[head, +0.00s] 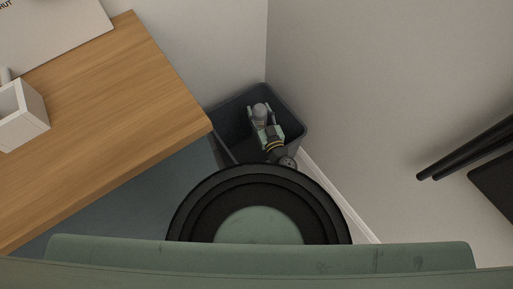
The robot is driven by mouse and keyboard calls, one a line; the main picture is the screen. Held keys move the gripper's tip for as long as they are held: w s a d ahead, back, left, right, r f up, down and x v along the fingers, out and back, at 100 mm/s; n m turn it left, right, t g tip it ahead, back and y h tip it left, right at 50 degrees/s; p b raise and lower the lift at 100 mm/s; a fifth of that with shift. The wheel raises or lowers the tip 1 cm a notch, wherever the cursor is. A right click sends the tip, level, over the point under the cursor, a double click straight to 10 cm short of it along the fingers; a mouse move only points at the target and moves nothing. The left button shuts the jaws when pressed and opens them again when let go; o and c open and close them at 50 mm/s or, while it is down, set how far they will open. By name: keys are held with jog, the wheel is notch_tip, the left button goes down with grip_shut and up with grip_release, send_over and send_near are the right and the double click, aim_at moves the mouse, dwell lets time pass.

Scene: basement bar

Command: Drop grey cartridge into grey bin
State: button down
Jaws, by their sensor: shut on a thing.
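The grey bin (224,124) is a dark, open-topped box standing in the corner where two walls meet, beside the desk. My gripper (260,109) is over the bin's opening, with its fingers pointing toward the back corner. It is shut on the grey cartridge (260,110), a small rounded grey piece between the fingertips. Whether the cartridge is above or below the rim level cannot be told from this top view. My arm hides part of the bin's front side.
A wooden desk (110,90) stands at the left, its corner close to the bin. A white square holder (20,115) and a pale flat item (50,30) are on it. Walls close in behind and right of the bin. Dark rods (465,147) show at right.

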jog(key=c, duration=0.7)
grip_release()
notch_tip(320, 180, up, 10)
jog(key=shift+r, duration=0.1)
dwell(0.4)
